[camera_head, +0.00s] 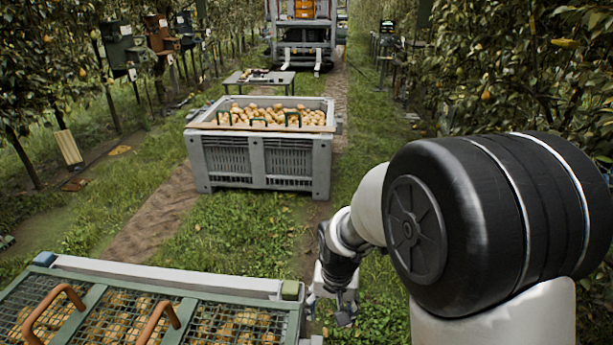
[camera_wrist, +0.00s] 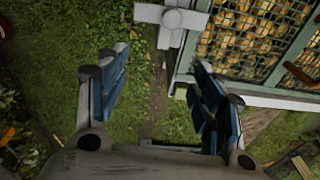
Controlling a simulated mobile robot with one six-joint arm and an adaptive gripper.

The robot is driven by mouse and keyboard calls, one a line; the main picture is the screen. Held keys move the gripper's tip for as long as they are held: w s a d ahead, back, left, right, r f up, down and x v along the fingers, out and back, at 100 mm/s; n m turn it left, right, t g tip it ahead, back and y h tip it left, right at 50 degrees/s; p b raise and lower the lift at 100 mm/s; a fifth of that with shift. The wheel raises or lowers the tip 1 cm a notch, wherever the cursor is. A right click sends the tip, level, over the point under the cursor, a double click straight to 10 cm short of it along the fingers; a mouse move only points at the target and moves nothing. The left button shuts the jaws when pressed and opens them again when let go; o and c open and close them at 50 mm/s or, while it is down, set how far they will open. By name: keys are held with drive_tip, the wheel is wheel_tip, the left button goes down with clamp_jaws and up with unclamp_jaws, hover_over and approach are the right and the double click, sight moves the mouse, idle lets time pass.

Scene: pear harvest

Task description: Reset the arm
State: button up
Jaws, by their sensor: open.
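My gripper (camera_wrist: 160,95) is open and empty in the wrist view, with its two blue-lined fingers spread apart over grass and bare soil. In the head view my gripper (camera_head: 338,308) hangs low, just right of the corner of a mesh-lidded crate of pears. My arm reaches in from the right and its large black joint covers part of the right side. The fingertips are small and partly dark there.
The green-framed crate (camera_head: 180,305) with brown handles fills the lower left; its mesh also shows in the wrist view (camera_wrist: 245,45). A grey bin (camera_head: 258,165) of pears stands ahead, with a table (camera_head: 260,78) and a vehicle (camera_head: 303,30) behind. Tree rows line both sides.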

drive_tip(key=s+d+r+n+t, duration=0.1)
drive_tip(key=s+d+r, duration=0.25)
drive_tip(key=r, duration=0.35)
drive_tip(key=s+d+r+t, duration=0.1)
drive_tip(key=s+d+r, duration=0.1)
drive_tip(key=s+r, duration=0.4)
drive_tip(key=s+d+r, duration=0.1)
drive_tip(key=s+r, duration=0.2)
drive_tip(key=s, duration=0.2)
drive_tip(key=s+d+r+n+t, duration=0.1)
drive_tip(key=s+d+r, duration=0.1)
drive_tip(key=s, duration=0.4)
drive_tip(key=shift+s+r, duration=0.15)
drive_tip(key=shift+r, duration=0.45)
drive_tip(key=shift+c, duration=0.3)
